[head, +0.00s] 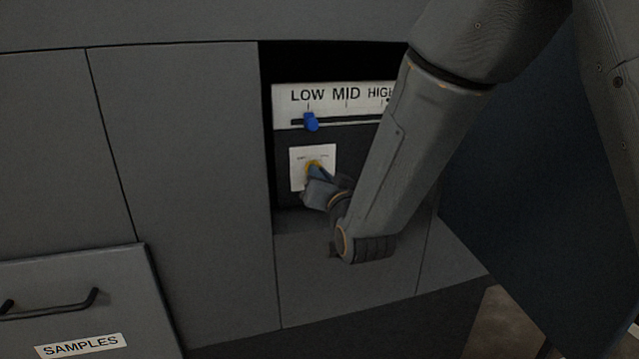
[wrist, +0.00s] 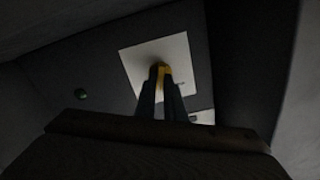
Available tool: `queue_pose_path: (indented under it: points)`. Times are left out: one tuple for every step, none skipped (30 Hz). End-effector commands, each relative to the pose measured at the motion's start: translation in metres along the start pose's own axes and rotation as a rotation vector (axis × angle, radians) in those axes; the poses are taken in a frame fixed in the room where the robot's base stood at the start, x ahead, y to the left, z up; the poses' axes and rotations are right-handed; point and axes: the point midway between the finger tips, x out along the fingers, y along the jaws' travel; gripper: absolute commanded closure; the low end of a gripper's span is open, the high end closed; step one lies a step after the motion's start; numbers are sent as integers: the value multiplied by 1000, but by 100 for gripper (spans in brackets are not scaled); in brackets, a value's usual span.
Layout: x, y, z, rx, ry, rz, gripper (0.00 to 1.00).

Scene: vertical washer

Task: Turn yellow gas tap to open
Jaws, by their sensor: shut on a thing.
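The yellow gas tap (head: 313,165) is on a white square plate (head: 299,180) inside the dark recess of the cabinet. In the wrist view the yellow tap (wrist: 161,72) shows between my fingertips, in front of the white plate (wrist: 181,52). My gripper (head: 315,172) is shut on the tap; its two fingers (wrist: 161,80) press on it from either side. The fingers hide much of the tap, and the small print on the plate is too small to read, so I cannot tell its exact turn angle.
Above the plate, a blue slider knob (head: 311,122) sits under LOW on a white LOW, MID, HIGH panel (head: 345,95). My arm covers the panel's right end. A SAMPLES drawer (head: 110,285) with a dark handle is at lower left. A dark open door panel (head: 530,200) stands at right.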

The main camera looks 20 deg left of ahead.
Motion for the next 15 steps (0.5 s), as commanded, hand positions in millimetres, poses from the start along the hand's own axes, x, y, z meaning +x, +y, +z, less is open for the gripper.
queue_pose_path:
  points:
    - [0,1,3,40,-2,0,100]
    - [0,1,3,66,-2,0,100]
    - [0,2,3,99,-2,0,100]
    - [0,2,3,123,-2,0,100]
    - [0,2,3,146,-2,0,100]
    - [0,2,3,175,-2,0,100]
    - [0,2,3,195,-3,1,100]
    - [0,2,3,216,-3,1,100]
    - [0,2,3,241,-3,1,100]
    - [0,2,3,257,-3,1,100]
    - [0,2,3,274,-3,1,100]
    - [0,2,3,293,-3,1,100]
    - [0,2,3,307,-3,1,100]
    - [0,2,3,319,-3,1,100]
    - [0,2,3,335,-3,1,100]
